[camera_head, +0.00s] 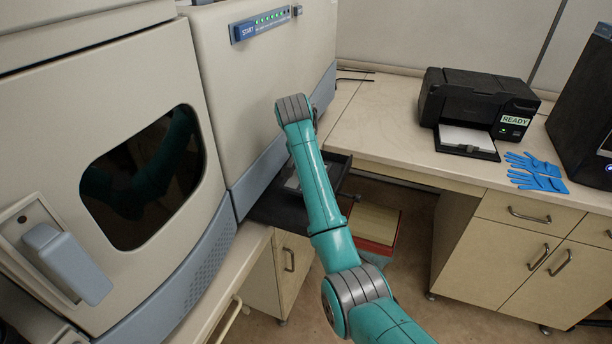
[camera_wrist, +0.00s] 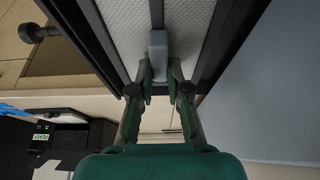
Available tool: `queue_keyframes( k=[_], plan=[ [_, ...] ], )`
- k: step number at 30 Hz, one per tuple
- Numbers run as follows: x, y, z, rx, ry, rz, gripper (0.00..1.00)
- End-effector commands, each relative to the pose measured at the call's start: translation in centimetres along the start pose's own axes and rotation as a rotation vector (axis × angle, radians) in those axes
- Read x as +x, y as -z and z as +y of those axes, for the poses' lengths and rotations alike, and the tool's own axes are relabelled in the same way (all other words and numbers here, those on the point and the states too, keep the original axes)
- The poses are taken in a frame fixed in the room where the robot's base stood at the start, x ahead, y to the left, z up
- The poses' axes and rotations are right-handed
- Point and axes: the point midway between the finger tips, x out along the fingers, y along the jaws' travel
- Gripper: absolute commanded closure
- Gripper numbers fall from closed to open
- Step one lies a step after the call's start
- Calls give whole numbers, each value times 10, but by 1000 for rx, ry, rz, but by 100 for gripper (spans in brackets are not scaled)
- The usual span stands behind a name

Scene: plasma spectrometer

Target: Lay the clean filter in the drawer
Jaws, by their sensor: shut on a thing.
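The black drawer (camera_head: 275,208) is pulled out below the beige machine, and its dark frame (camera_wrist: 219,45) also shows in the wrist view. The filter (camera_wrist: 190,25), a white textured panel, lies within or right against the dark frame; I cannot tell whether it rests on the drawer floor. A dark bar crosses its middle, and a grey tab stands at its near edge. My gripper (camera_wrist: 160,73) is shut on this tab. In the head view my arm hides the gripper and most of the filter; a small grey patch shows in the drawer.
A dark knob (camera_wrist: 32,32) sticks out from the drawer's front. A red-edged box (camera_head: 372,228) stands below, right of the drawer. The counter holds a black printer (camera_head: 470,100) and blue gloves (camera_head: 537,172). The machine's front (camera_head: 262,90) rises close beside my arm.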

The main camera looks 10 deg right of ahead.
Motion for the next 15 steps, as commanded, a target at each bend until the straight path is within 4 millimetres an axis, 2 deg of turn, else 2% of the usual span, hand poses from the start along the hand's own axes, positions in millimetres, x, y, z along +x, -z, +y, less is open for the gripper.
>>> queue_keyframes(
  k=[9, 15],
  plan=[
    [32, -13, 0, 0, -1, -1, 100],
    [37, -15, 0, 1, 2, 2, 100]
  ],
)
